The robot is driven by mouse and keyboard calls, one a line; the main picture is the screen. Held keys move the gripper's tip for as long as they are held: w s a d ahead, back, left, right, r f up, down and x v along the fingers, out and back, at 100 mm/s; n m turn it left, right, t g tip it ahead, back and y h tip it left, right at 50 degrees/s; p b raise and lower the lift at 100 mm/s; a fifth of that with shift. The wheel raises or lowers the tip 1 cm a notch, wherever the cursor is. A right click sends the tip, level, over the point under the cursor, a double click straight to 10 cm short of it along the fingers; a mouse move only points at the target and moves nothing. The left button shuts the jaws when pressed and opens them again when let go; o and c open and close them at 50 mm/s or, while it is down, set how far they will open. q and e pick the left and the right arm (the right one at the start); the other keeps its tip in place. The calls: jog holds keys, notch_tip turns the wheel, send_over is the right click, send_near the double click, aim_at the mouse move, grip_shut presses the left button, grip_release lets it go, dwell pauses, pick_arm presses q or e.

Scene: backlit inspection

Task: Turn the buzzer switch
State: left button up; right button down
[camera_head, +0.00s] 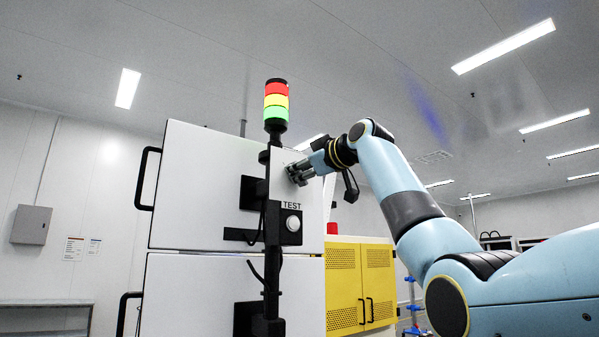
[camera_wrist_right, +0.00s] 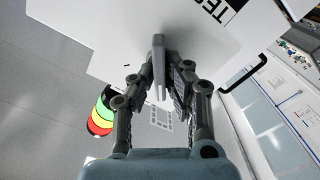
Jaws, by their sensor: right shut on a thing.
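My right gripper (camera_head: 297,174) is at this panel, below the signal tower. In the right wrist view its fingers (camera_wrist_right: 163,80) are closed around the handle, one on each side. In the head view the gripper hides the switch. My left gripper is in neither view.
A signal tower (camera_head: 277,103) with red, yellow and green sections stands above the panel. Below the gripper is a TEST label (camera_head: 292,205) with a round white button (camera_head: 293,223). White cabinet doors (camera_head: 205,185) stand left; a yellow cabinet (camera_head: 360,285) stands behind.

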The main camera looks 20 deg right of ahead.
jog(key=shift+f+n, duration=0.15)
jog(key=shift+n, duration=0.65)
jog(key=c, duration=1.4)
grip_release()
jog(key=v, duration=1.2)
